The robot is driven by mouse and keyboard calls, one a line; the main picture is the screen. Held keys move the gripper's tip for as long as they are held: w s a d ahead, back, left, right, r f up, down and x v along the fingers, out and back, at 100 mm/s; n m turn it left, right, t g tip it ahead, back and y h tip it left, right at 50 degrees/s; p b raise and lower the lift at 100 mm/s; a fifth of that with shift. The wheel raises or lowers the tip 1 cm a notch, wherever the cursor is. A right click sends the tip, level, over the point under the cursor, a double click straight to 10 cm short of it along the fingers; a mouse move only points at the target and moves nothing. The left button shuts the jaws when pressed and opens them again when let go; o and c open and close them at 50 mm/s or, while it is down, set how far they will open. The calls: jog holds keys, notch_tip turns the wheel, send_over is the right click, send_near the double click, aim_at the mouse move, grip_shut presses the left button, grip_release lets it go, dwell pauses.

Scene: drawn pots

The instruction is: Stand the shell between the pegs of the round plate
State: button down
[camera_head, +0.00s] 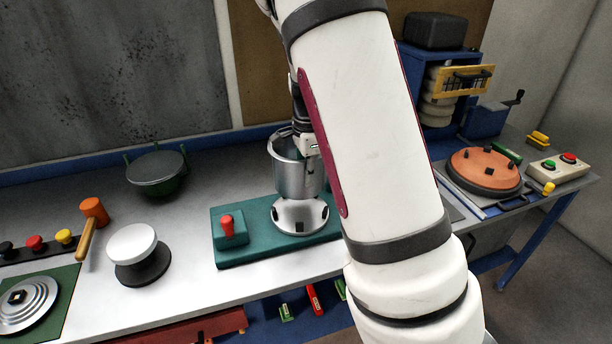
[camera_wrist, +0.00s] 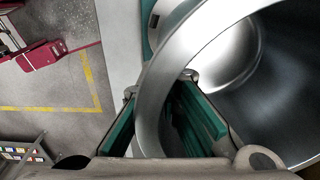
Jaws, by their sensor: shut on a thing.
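The shell (camera_head: 291,179) is an upright, open-topped silver metal cylinder. My gripper (camera_head: 309,150) is shut on its wall near the rim, and my arm hides part of it. In the wrist view, the shell's rim (camera_wrist: 151,112) passes between the green finger pads of my gripper (camera_wrist: 165,122), with one finger inside. The shell is over a silver round base on a teal block; I cannot tell whether they touch. The round plate (camera_head: 480,172) is copper-orange with a dark edge and several black pegs on top. It lies at the right of the bench, well apart from the shell.
The teal block (camera_head: 260,252) carries a red-knobbed part (camera_head: 228,230). At left are a green bowl (camera_head: 157,172), a mallet (camera_head: 92,222) and a white-topped stand (camera_head: 132,245). Behind the plate stands a blue cabinet (camera_head: 423,75); a button box (camera_head: 559,167) is at its right.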

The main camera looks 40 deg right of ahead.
jog(key=shift+f+b, duration=1.35)
jog(key=shift+f, duration=3.25)
